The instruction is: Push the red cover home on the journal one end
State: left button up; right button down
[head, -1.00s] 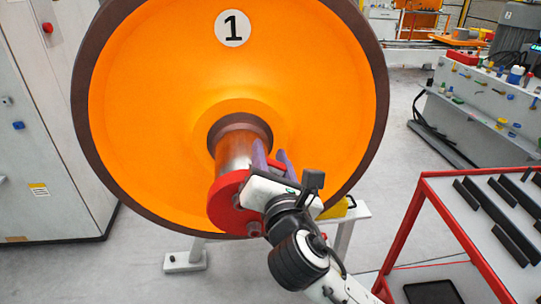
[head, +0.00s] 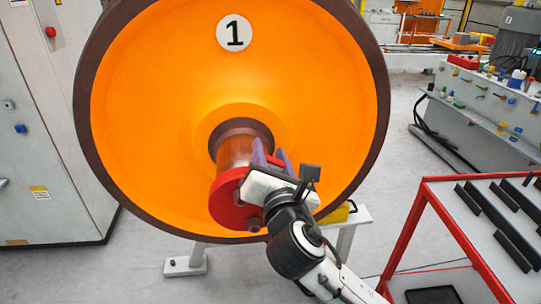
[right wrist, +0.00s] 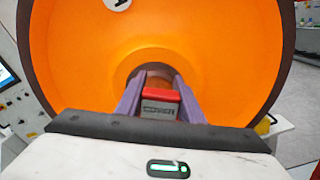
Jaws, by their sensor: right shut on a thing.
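The red cover (head: 228,208) is a round disc with bolt heads at the near end of the steel journal (head: 233,152). The journal sticks out from the orange wheel marked 1 (head: 150,110), and a short length of it shows between cover and wheel hub. My right gripper (head: 271,157) is at the cover's right side, its purple fingers pointing toward the wheel. My left gripper is out of view.
A red-framed cart (head: 432,205) with dark bars stands at the lower right. A grey cabinet (head: 45,120) is at the left. A white stand (head: 187,263) is under the wheel. A tool bench (head: 485,105) is at the back right.

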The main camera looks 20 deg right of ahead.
jog(key=shift+w+d+r, duration=0.1)
jog(key=shift+w+d, duration=0.05)
jog(key=shift+w, duration=0.4)
jog(key=c, duration=1.1)
grip_release()
jog(key=shift+s, duration=0.25)
jog(key=b+v, duration=0.1)
jog(key=v, duration=0.9)
